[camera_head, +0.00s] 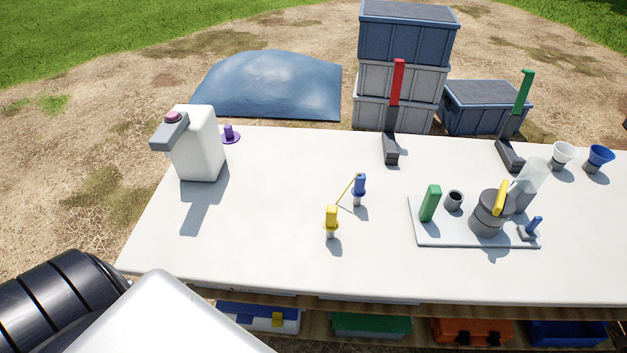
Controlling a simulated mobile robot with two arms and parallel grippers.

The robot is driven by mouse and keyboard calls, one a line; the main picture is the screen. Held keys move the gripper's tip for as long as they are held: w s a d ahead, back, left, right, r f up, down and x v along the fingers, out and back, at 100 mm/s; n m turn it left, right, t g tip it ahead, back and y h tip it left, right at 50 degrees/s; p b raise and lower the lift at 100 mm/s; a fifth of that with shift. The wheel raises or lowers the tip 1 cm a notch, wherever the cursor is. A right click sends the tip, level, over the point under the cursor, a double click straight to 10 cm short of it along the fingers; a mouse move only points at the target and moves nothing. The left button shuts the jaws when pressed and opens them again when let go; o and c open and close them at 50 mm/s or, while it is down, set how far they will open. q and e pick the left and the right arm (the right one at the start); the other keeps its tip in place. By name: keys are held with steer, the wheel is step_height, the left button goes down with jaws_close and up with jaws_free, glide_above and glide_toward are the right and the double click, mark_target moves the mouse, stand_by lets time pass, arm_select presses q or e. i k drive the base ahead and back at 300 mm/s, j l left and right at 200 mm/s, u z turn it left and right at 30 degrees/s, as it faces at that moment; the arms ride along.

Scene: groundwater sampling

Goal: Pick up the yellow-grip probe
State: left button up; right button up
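A flat yellow grip (501,198) stands up, slightly tilted, at a dark grey round pot (489,215) on a light tray (455,236) at the right of the white table. Whether its lower end is inside the pot or behind it I cannot tell. A second yellow-topped piece (331,217) with a pale lower end stands upright near the table's middle. A blue-topped piece (359,187) stands behind it, with a thin yellow line between them. Which yellow piece is the probe is not certain. Neither gripper is in view.
The tray also holds a green block (430,203), a dark cup (453,200), a clear cylinder (531,180) and a small blue-handled piece (532,228). Red (397,82) and green (523,92) upright handles stand behind. A white jug (197,145) stands left. The table's front left is clear.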

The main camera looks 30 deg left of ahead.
mark_target(330, 223)
steer(key=u, duration=0.85)
steer(key=l, duration=0.4)
